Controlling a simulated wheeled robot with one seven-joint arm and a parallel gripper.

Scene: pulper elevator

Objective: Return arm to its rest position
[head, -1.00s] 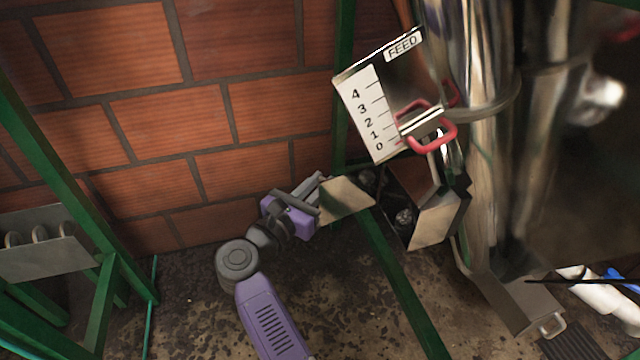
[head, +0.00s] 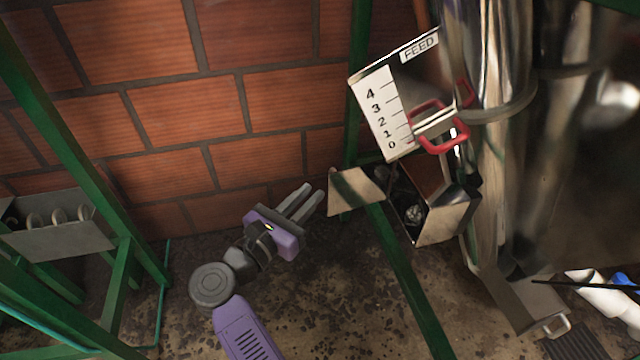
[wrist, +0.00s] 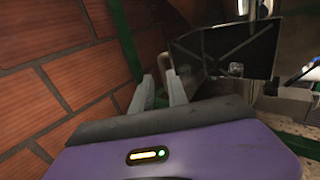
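My gripper (head: 308,203) is at the end of my purple and black arm, low in front of the brick wall in the head view. Its two grey fingers point up and to the right, with a gap between them and nothing held. In the wrist view the fingers (wrist: 161,92) also stand apart and empty. Just beyond the fingertips is a tilted metal plate (head: 352,190), beside an open metal box (head: 440,215) under the feed gauge. The fingers look apart from the plate.
The FEED gauge plate (head: 385,105) with a red handle (head: 440,128) hangs on shiny pipes (head: 480,60) at right. Green posts (head: 70,130) and a metal tray (head: 60,225) with round items stand at left. A green beam (head: 405,285) crosses the floor. Bare floor lies around my arm.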

